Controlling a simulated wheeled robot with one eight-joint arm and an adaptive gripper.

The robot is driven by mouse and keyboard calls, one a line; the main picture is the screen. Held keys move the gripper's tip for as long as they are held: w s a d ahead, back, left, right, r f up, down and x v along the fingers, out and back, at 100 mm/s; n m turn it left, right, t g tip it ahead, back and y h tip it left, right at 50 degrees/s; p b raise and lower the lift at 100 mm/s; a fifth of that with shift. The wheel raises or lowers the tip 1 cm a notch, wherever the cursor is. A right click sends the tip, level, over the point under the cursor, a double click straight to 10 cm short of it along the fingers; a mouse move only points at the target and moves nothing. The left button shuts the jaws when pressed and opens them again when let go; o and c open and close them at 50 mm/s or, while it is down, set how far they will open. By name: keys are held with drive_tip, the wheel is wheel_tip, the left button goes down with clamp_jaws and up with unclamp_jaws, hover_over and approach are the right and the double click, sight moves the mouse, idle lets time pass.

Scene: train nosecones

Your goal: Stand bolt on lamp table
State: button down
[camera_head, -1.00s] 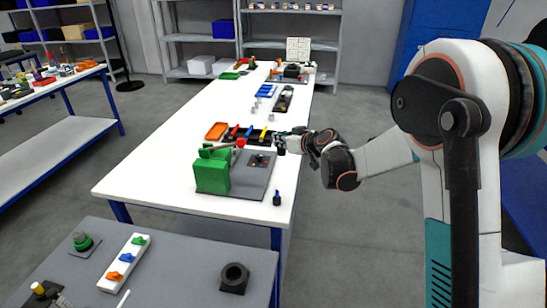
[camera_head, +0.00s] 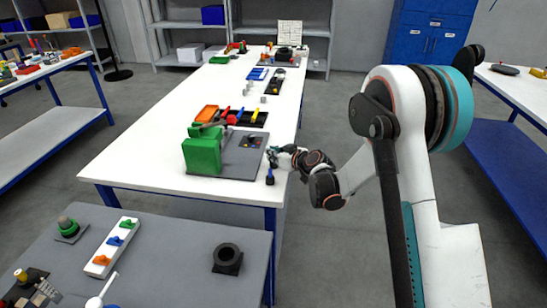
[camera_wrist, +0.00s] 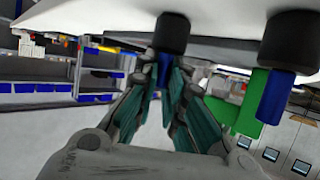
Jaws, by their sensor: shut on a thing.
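My gripper (camera_head: 272,154) is at the right edge of the long white table (camera_head: 150,150), low over its top. In the wrist view my gripper (camera_wrist: 163,95) is shut on the blue shaft of a bolt with a thick black head (camera_wrist: 172,35). The head lies against the white surface in that view; I cannot tell whether it touches. A second, similar blue and black bolt (camera_wrist: 285,40) stands close beside it. In the head view this second bolt (camera_head: 270,177) stands upright near the table's front right corner. The held bolt is mostly hidden there.
A green block (camera_head: 202,155) on a dark board (camera_head: 243,160) stands left of my gripper. Behind are an orange tray (camera_head: 206,113) and a black tray with coloured parts (camera_head: 240,117). A grey table (camera_head: 160,235) is in front. Open floor lies to the right.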

drive_tip(key=shift+f, duration=0.15)
drive_tip(key=c, duration=1.7)
unclamp_jaws()
